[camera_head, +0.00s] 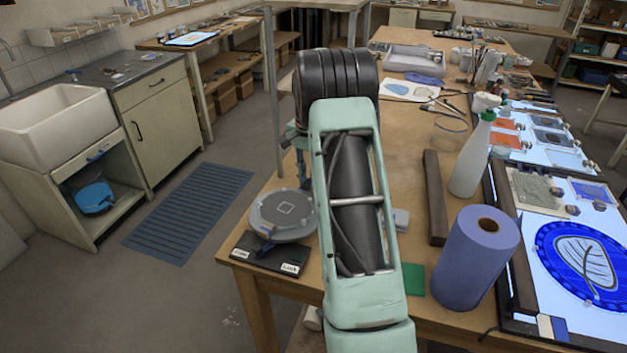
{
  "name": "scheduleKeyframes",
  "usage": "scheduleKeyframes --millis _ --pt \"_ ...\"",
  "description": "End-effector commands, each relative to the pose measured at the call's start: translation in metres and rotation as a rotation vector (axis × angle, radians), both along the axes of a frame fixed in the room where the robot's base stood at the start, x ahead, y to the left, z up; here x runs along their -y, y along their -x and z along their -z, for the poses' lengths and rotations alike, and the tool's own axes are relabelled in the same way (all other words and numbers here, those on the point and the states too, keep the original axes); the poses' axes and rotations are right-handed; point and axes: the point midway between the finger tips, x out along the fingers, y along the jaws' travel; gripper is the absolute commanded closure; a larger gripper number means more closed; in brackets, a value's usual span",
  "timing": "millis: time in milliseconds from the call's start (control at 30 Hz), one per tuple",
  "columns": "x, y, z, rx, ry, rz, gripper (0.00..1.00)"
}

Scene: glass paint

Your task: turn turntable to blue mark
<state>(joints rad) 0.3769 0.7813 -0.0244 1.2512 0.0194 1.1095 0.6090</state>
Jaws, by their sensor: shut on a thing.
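The turntable (283,217) is a round grey disc with a small pale square outline on its top. It sits on a black base (250,249) with white labels, one reading LOCK, at the table's near left corner. A small blue part (266,246) shows at the disc's front edge; I cannot tell whether it is the blue mark. My gripper (303,178) comes down at the disc's far right edge, mostly hidden behind my green and black arm. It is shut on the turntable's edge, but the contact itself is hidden.
A green square (413,279) lies near the front. Lit panels line the right side.

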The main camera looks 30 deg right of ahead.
Motion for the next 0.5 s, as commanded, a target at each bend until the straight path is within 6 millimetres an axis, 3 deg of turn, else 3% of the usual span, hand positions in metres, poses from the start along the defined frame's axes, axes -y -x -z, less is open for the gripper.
scheduleKeyframes --millis 500 --pt "-0.011 -0.016 -0.001 0.003 0.001 -0.152 1.0"
